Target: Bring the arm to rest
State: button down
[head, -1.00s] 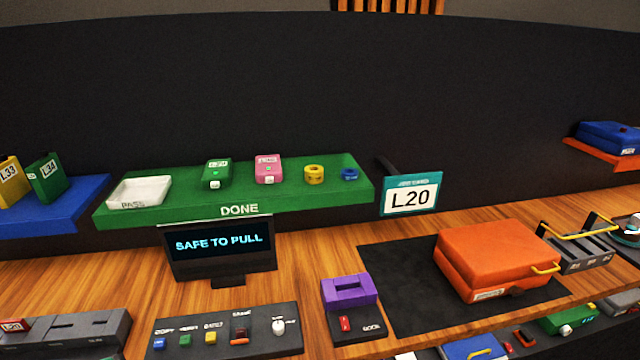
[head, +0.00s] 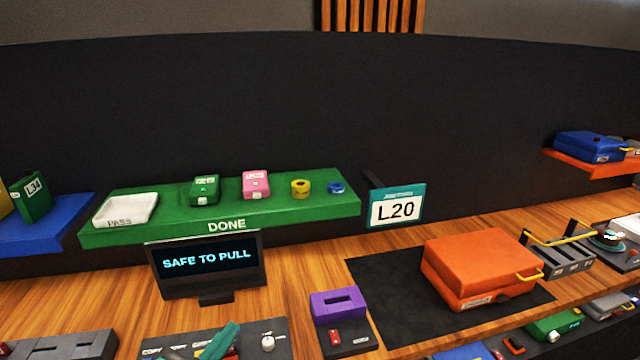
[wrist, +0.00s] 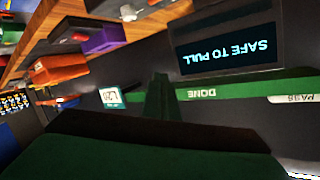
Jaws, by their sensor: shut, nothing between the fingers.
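The wrist view is upside down; the screen (wrist: 228,46) reading SAFE TO PULL shows to the right of the fingers. The rest of my arm is out of the head view.
The same screen (head: 206,265) stands behind the panel, below the green DONE shelf (head: 290,218). A purple block (head: 338,306), an orange case (head: 478,264) on a black mat (head: 390,290) and a wire-handled rack (head: 566,262) stand to the right. An L20 sign (head: 396,207) hangs above.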

jog(key=s+d+f+n+y, duration=0.2)
jog(key=s+d+f+n, duration=0.15)
jog(key=d+f, duration=0.2)
jog(key=s+d+f+n+t+y, duration=0.1)
jog(key=s+d+f+n+y, duration=0.1)
jog(key=d+f+n, duration=0.35)
jog(key=s+d+f+n+y, duration=0.1)
jog(key=s+d+f+n, duration=0.2)
jog(key=d+f, duration=0.25)
jog(key=s+f+m, duration=0.2)
jog(key=s, duration=1)
jog(key=s+d+f+m+h, duration=0.1)
jog(key=s+f+m, duration=0.1)
jog(key=s, duration=1)
jog(key=shift+d+f+m+g+h, duration=0.15)
jog(key=shift+f+m+g+h, duration=0.15)
jog(key=shift+f+m, duration=0.1)
